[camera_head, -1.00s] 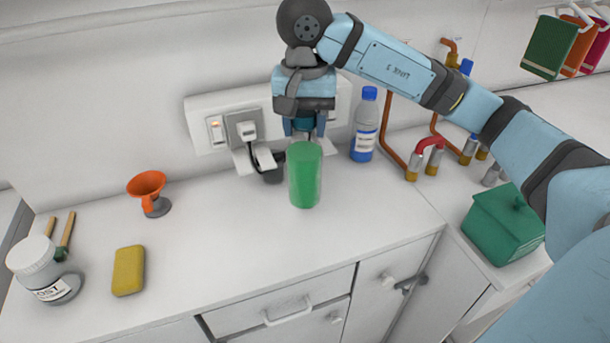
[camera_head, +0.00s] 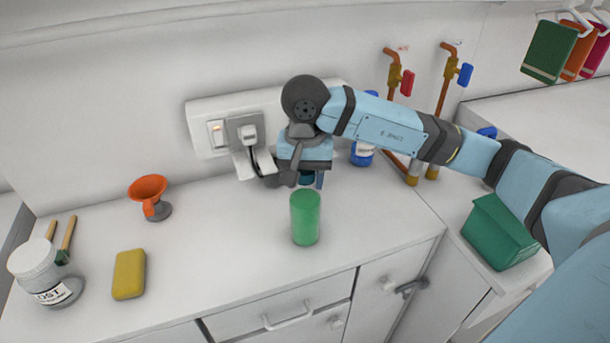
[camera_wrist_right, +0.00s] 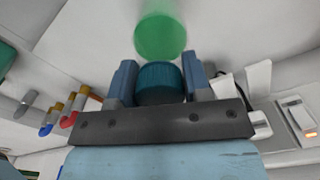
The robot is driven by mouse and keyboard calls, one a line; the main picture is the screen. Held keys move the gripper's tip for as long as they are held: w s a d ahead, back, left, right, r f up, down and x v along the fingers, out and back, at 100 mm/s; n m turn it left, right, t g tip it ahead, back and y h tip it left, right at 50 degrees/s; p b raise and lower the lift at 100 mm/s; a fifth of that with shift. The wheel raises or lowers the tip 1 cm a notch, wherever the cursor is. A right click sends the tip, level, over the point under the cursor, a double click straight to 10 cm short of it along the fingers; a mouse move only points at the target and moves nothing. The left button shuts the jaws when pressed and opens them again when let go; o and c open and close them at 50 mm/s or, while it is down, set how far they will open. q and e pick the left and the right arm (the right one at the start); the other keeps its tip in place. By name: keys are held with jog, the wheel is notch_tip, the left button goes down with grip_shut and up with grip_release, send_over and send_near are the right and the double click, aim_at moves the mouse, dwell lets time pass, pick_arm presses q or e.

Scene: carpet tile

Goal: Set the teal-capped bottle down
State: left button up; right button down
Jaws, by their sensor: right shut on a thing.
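The teal-capped bottle has a green cylindrical body (camera_head: 305,218) that hangs upright below my right gripper (camera_head: 311,178) in the head view. My right gripper is shut on its teal cap, which sits between the two fingers in the right wrist view (camera_wrist_right: 160,82). The green body shows beyond the cap there, with a pale gap between them. The bottle's base is over the counter (camera_head: 230,240); I cannot tell whether it touches. My left gripper is not in view.
An outlet panel (camera_head: 203,112) with plugs is close behind my right gripper. A blue-capped bottle (camera_head: 363,153) stands behind it, partly hidden. An orange funnel (camera_head: 148,187), yellow sponge (camera_head: 129,274) and labelled jar (camera_head: 37,268) are left. The counter's middle is clear.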

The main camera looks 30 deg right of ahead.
jog(key=shift+f+b, duration=0.25)
jog(key=shift+b, duration=0.1)
jog(key=c, duration=0.5)
grip_release()
jog(key=shift+r, duration=0.1)
jog(key=shift+c, duration=0.2)
jog(key=shift+r, duration=0.1)
